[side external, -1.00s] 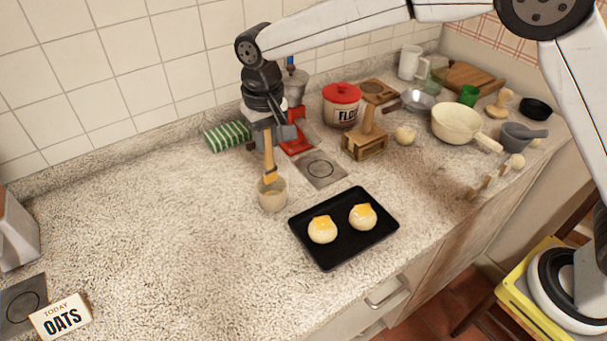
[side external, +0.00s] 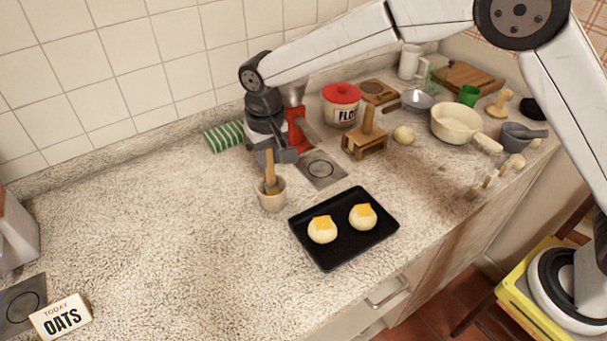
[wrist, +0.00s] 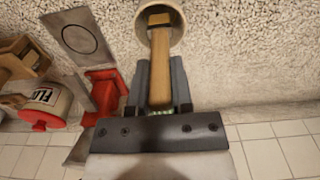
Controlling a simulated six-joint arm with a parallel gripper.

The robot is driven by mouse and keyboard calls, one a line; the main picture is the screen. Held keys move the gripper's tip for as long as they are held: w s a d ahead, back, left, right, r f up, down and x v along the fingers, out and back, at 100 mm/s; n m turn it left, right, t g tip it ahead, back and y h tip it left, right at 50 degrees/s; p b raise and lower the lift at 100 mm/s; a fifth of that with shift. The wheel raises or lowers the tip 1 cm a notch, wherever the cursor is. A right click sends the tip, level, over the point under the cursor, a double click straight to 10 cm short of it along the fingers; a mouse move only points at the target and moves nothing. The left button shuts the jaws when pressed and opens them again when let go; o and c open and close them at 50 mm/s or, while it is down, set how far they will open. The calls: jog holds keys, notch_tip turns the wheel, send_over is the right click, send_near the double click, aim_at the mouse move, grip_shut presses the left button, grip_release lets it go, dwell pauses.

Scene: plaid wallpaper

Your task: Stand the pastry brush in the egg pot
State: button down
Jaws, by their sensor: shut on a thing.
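The pastry brush has a wooden handle (side external: 269,167), and my gripper (side external: 270,157) is shut on its upper end. The brush hangs nearly upright, with its bristle end down inside the mouth of the egg pot (side external: 273,202), a small cream pot on the counter. In the wrist view the brush handle (wrist: 160,70) runs from between my gripper's fingers (wrist: 161,90) into the egg pot (wrist: 177,38). The bristles are mostly hidden by the pot's wall, and I cannot tell whether they touch its bottom.
A black tray (side external: 344,248) with two cheese-topped buns lies right of the pot. Behind stand a red device (side external: 299,130), a flour jar (side external: 341,112) and a wooden stand (side external: 366,146). A green striped cloth (side external: 226,136) lies at the wall.

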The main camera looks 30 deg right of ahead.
jog(key=shift+c, duration=2.2)
grip_release()
jog(key=shift+s+r, duration=0.15)
jog(key=shift+r, duration=3.75)
